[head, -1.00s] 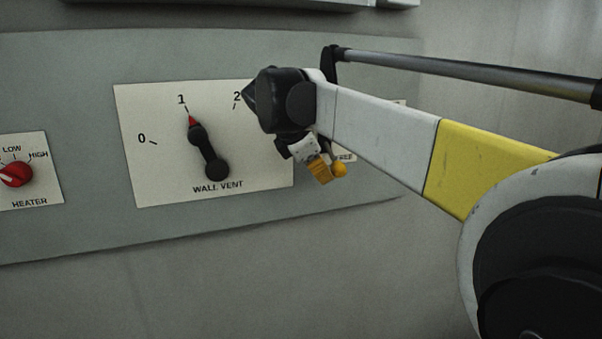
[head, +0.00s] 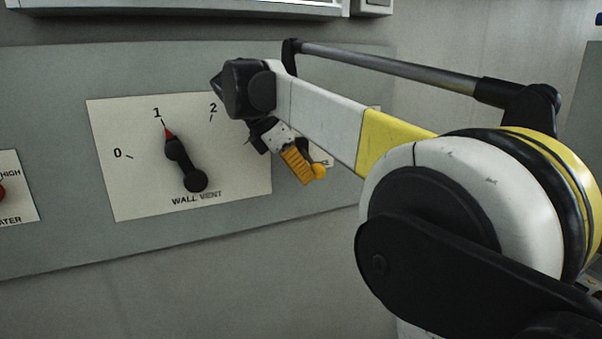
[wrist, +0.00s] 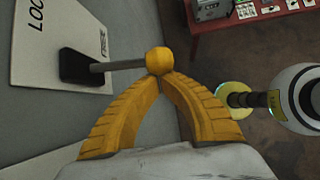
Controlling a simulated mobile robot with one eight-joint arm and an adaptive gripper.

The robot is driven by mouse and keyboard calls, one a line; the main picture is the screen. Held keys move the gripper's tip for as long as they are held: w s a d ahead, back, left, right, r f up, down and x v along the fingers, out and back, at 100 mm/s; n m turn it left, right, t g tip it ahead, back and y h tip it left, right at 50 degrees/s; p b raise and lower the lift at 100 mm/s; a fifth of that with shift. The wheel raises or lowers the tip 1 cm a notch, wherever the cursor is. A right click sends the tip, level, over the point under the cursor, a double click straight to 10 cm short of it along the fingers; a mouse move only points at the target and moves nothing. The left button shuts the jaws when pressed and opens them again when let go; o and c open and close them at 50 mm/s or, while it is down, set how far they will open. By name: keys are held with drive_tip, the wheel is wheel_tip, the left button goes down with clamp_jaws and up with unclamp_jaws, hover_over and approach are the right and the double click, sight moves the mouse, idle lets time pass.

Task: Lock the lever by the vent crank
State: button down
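The lever is a short grey rod on a black base, with a yellow ball knob (wrist: 158,60) at its end. It stands out from a white plate (wrist: 65,22) lettered LOC… and FREE; its base is beside FREE. In the head view the knob (head: 319,171) shows at the right of my gripper (head: 298,164), which hides most of the plate. In the wrist view the yellow fingers of my gripper (wrist: 160,80) meet at their tips, right at the knob. The knob overlaps the tips; contact is unclear. The black vent crank (head: 184,165) has its red pointer at 1.
The WALL VENT plate (head: 120,190) is left of my gripper on a grey wall panel (head: 50,80). A heater plate (head: 20,205) is at the far left. A red table (wrist: 255,24) with small items stands beyond, in the wrist view.

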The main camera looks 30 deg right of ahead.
drive_tip(key=shift+s+d+r+p, duration=0.1)
drive_tip(key=shift+s+r+p, duration=0.1)
drive_tip(key=shift+r+p, duration=1)
drive_tip(key=shift+s+r+p, duration=0.15)
drive_tip(key=shift+r+p, duration=0.6)
drive_tip(key=shift+r, duration=0.85)
drive_tip(key=shift+w+r+p, duration=0.1)
drive_tip(key=shift+r+p, duration=0.6)
drive_tip(key=shift+p, duration=0.05)
drive_tip(key=v, duration=1.2)
